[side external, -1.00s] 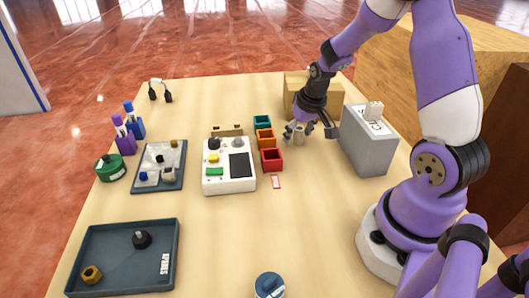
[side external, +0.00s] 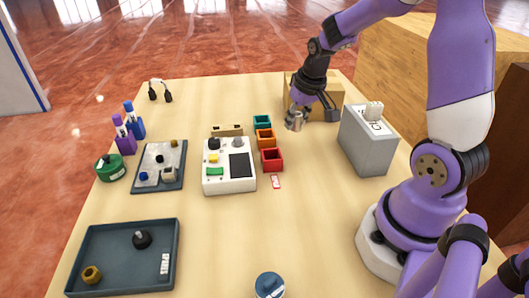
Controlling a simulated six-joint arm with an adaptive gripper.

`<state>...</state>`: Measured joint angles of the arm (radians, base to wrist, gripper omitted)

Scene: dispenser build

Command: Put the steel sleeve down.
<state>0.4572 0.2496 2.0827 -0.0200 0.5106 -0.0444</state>
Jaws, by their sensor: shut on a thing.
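The steel sleeve (side external: 295,121) is a small grey metal cylinder, roughly upright. My gripper (side external: 296,109) is shut on it from above and behind. The sleeve is to the right of the teal bin and the orange bin, near the back of the table. It seems to be a little above the table top, but the gap under it is hard to judge from this view. The fingers hide part of its upper end.
Teal (side external: 262,122), orange (side external: 265,138) and red (side external: 272,160) bins stand left of the sleeve. A cardboard box (side external: 325,100) is close behind my gripper. A grey box (side external: 368,142) stands right. A dark blue tray (side external: 120,283) is front left. The front middle is mostly clear.

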